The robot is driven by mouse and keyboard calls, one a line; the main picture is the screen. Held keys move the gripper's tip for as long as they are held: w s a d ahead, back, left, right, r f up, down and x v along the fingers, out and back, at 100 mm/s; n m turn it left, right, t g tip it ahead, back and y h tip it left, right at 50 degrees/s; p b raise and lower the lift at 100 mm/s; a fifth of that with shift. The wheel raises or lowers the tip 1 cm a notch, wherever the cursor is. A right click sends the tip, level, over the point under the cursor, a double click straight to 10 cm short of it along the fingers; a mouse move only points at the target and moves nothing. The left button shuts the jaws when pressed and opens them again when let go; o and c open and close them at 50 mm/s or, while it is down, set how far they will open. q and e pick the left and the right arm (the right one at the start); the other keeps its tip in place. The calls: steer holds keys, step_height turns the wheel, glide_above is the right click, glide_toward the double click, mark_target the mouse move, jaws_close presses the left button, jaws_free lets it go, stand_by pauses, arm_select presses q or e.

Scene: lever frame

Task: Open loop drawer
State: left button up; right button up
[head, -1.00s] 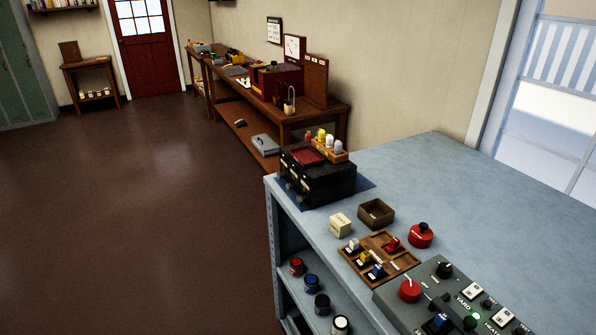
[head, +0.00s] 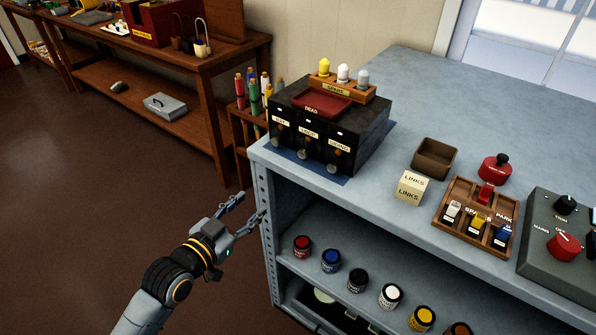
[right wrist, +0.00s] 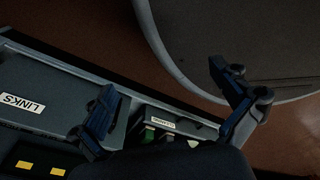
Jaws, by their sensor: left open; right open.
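A black box (head: 378,135) with three drawer fronts stands on the grey-blue bench top in the head view. The middle drawer front, labelled LOOP (head: 308,132), sits between one at left and one labelled SIDING (head: 339,147) at right. Each has a small round pull low on its face, and all three look shut. My left gripper (head: 252,205) is open and empty, in front of the bench's left corner, below and left of the box and apart from it. My right gripper shows only in the right wrist view (right wrist: 162,82), open and empty, with nothing between its fingers.
On the box are a red tray (head: 322,103) and a wooden rack of coloured pegs (head: 342,87). A LINKS block (head: 410,187), brown bin (head: 435,158), and lever tray (head: 455,235) lie to the right. Paint pots (head: 331,261) line the shelf below.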

mark_target(301, 155)
arm_select(q)
steer(key=s+d+r+m+h, duration=0.2)
steer(key=s+d+r+h, duration=0.15)
steer(key=r, duration=0.45)
steer(key=shift+y, duration=0.35)
steer(key=x, duration=1.2)
steer(key=shift+w+r, duration=0.15)
steer(key=shift+w, duration=0.3)
steer(key=shift+w+d, duration=0.25)
steer(key=shift+w, duration=0.25)
arm_select(e)
steer(key=shift+s+f, duration=0.15)
steer(key=shift+s, duration=0.1)
arm_select(q)
steer(key=c, duration=0.9)
jaws_close()
arm_select(e)
steer(key=shift+d, duration=0.25)
